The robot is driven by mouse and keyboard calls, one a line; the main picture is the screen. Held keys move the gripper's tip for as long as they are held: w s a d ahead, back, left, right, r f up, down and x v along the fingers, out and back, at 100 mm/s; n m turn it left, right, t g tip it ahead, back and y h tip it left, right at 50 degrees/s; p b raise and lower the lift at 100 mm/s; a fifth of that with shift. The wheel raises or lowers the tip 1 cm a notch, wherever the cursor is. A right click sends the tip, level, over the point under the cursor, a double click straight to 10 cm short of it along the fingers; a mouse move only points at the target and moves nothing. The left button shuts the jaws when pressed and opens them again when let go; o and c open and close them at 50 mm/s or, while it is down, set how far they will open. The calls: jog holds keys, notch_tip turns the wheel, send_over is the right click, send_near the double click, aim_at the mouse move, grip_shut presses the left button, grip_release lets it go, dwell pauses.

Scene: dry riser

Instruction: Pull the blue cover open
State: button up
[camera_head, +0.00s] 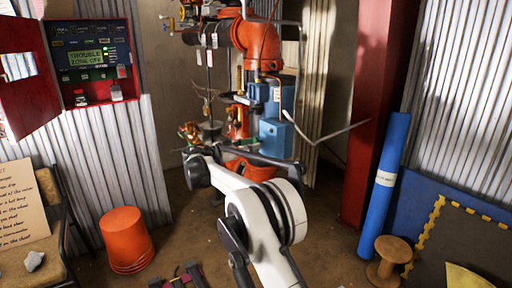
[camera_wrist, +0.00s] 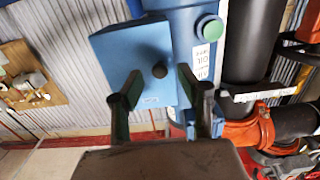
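In the head view the blue cover (camera_head: 275,139) sits low on the blue unit, partly behind my arm. My gripper (camera_wrist: 159,77) is open in the wrist view, its two green-lined fingers apart. The knob appears between the fingertips; I cannot tell whether they touch it.
Orange piping (camera_head: 258,40) and a black pipe (camera_wrist: 252,45) stand close beside the blue unit. A red column (camera_head: 372,110) and a blue roll (camera_head: 388,175) are to the right. An orange bucket (camera_head: 125,238) stands on the floor at left, below the red alarm panel (camera_head: 92,60).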

jog(key=shift+x, duration=1.3)
jog(key=shift+a, duration=0.1)
jog(key=shift+c, duration=0.3)
grip_shut()
